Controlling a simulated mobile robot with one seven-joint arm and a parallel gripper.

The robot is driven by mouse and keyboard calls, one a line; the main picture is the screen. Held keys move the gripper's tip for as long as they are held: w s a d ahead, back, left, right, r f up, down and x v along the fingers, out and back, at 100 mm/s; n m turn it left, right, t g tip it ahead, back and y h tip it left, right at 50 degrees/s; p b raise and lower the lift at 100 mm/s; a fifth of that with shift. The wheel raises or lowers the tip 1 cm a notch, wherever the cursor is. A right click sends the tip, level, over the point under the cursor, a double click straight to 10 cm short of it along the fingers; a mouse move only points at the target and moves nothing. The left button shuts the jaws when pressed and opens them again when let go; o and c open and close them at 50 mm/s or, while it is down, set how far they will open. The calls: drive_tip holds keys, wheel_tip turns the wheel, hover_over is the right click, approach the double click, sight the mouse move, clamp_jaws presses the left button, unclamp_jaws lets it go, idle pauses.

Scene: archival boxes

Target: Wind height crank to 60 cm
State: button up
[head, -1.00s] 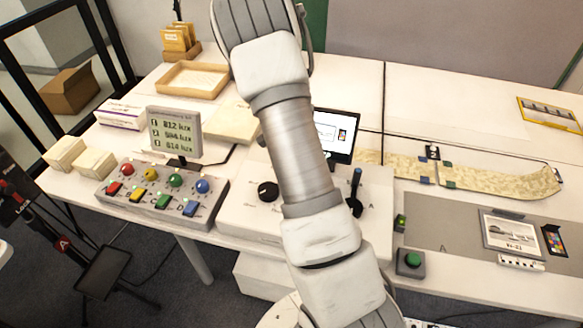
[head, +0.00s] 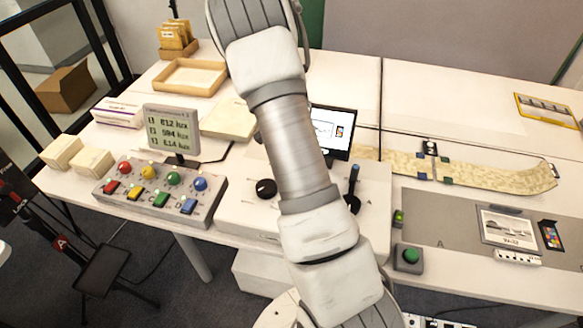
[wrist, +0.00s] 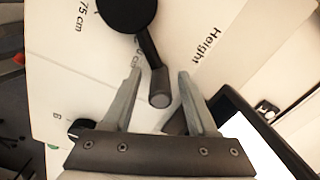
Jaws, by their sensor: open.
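The height crank (wrist: 127,12) shows in the wrist view as a black round hub with a short arm and a grey-tipped handle (wrist: 158,88). My gripper (wrist: 160,72) is open, with one finger on each side of the handle. The handle lies between the fingers in the picture; I cannot tell whether they touch it. The white panel (wrist: 75,60) under the crank reads "Height" and "75 cm". Another mark ending in "cm" is partly hidden by the left finger and crank. In the head view my arm hides the gripper.
A tablet (head: 332,130) stands behind the white control panel, and its dark edge (wrist: 265,135) is close to the gripper in the wrist view. A black knob (head: 266,189) and a blue-topped lever (head: 354,185) flank my arm. A button box (head: 160,198) sits left.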

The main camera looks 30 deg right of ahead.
wheel_tip(320, 180, up, 17)
drive_tip(key=p, duration=0.2)
drive_tip(key=shift+r, duration=0.2)
idle(0.7)
drive_tip(key=shift+a, duration=0.1)
drive_tip(key=s+a+r+n+t+y, duration=0.1)
drive_tip(key=s+a+r+n+t, duration=0.2)
drive_tip(key=s+a+r+n, duration=0.7)
drive_tip(key=s+a+r+n+t+h, duration=0.1)
drive_tip(key=s+a+r+n+t, duration=0.1)
drive_tip(key=s+a+r+n, duration=0.3)
drive_tip(key=shift+s+a+n+t, duration=0.3)
drive_tip(key=shift+s+a+n, duration=1.4)
drive_tip(key=shift+s+n, duration=1.55)
drive_tip(key=shift+w+n, duration=0.45)
drive_tip(key=shift+w, duration=0.05)
drive_tip(key=shift+c, duration=0.6)
